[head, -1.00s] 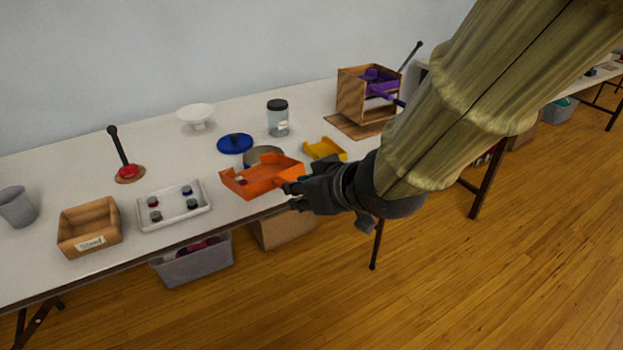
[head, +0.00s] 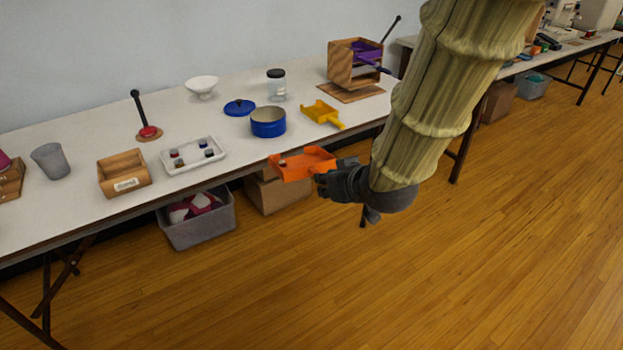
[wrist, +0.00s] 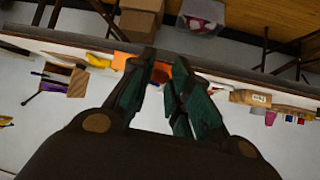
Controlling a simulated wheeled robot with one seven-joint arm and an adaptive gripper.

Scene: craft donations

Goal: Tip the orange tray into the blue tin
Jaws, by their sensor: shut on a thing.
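The orange tray (head: 306,165) is at the table's front edge in the head view, held by my gripper (head: 325,180) on its right side. A small object (head: 283,162) sits at the tray's left end; what it is I cannot tell. The blue tin (head: 268,122) stands upright and open on the table, behind and left of the tray, apart from it. Its inside bottom is not visible. In the wrist view, the fingers of my gripper (wrist: 166,82) point at a bit of orange (wrist: 180,68); most of the tray is hidden there.
The blue lid (head: 239,107), a jar (head: 276,85) and a yellow scoop-like tray (head: 322,113) are around the tin. A white tray with small pots (head: 222,161) and a wooden box (head: 124,184) lie to the left. Bins stand under the table; the floor in front is clear.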

